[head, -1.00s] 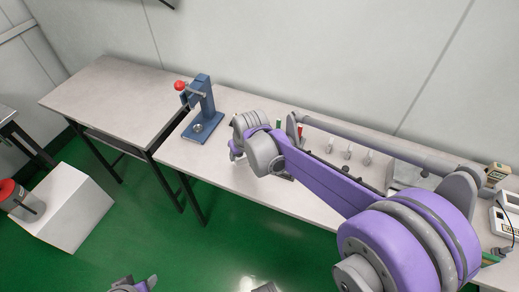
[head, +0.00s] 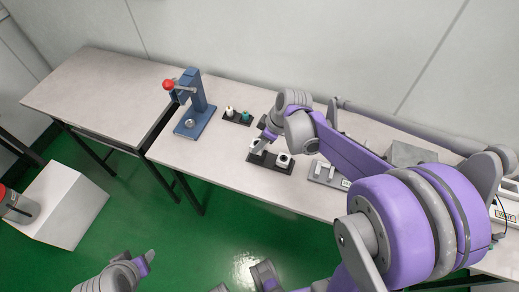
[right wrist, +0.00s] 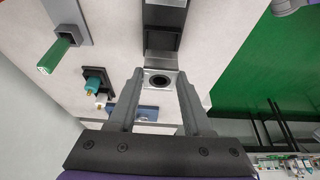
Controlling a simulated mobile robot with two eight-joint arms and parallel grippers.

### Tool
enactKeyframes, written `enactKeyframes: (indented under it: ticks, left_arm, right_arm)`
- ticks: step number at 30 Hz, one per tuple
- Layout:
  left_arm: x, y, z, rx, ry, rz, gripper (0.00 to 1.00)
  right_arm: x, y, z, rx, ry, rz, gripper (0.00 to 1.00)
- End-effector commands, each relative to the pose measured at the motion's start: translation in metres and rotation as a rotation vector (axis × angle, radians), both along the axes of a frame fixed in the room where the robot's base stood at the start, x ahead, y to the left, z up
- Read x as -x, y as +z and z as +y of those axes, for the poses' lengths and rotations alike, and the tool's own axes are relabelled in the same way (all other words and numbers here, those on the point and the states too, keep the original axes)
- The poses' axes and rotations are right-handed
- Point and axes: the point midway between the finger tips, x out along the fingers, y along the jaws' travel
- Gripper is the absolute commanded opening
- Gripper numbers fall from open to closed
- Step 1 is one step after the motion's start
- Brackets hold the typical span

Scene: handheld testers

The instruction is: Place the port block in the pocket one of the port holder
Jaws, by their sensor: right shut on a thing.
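The port block (right wrist: 160,82), a small pale block with a dark round opening, sits between the two fingers of my right gripper (right wrist: 158,92) in the right wrist view. In the head view my right gripper (head: 262,139) is over the left part of the black holder (head: 268,168). The holder, likely the port holder, also shows beyond the block in the wrist view (right wrist: 163,45). I cannot tell whether the block touches it. A pale piece with a round opening (head: 283,160) stands at the holder's right. My left gripper (head: 146,262) is low at the left, away from the table; its jaw state is unclear.
A blue press (head: 195,105) with a red knob stands to the left. A black tray (head: 237,118) with white and teal parts lies behind the holder. A grey fixture (head: 328,175) is close on the right. Bare tabletop (head: 215,160) lies left of the holder.

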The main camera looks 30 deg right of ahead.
Motion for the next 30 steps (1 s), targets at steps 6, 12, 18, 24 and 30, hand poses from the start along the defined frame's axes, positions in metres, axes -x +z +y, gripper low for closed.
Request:
enactKeyframes:
  ticks: [6,12,18,24,30]
  left_arm:
    - [0.001,-0.005,0.000,0.000,0.000,0.002,0.50]
    - [0.001,-0.006,0.000,0.000,0.000,0.002,0.50]
    - [0.001,-0.007,0.000,0.000,0.000,0.002,0.50]
    - [0.001,-0.009,0.000,0.000,0.000,0.003,0.50]
    - [0.001,-0.008,0.000,0.000,0.000,0.003,0.50]
  right_arm:
    - [-0.001,-0.029,0.000,0.000,0.000,0.000,0.00]
    - [0.000,-0.040,0.000,0.001,0.000,-0.001,0.00]
    - [0.000,-0.040,0.000,0.000,-0.001,0.000,0.00]
    - [0.000,-0.042,0.000,0.000,-0.001,0.000,0.67]
    - [0.000,-0.042,0.000,0.000,-0.001,0.000,0.80]
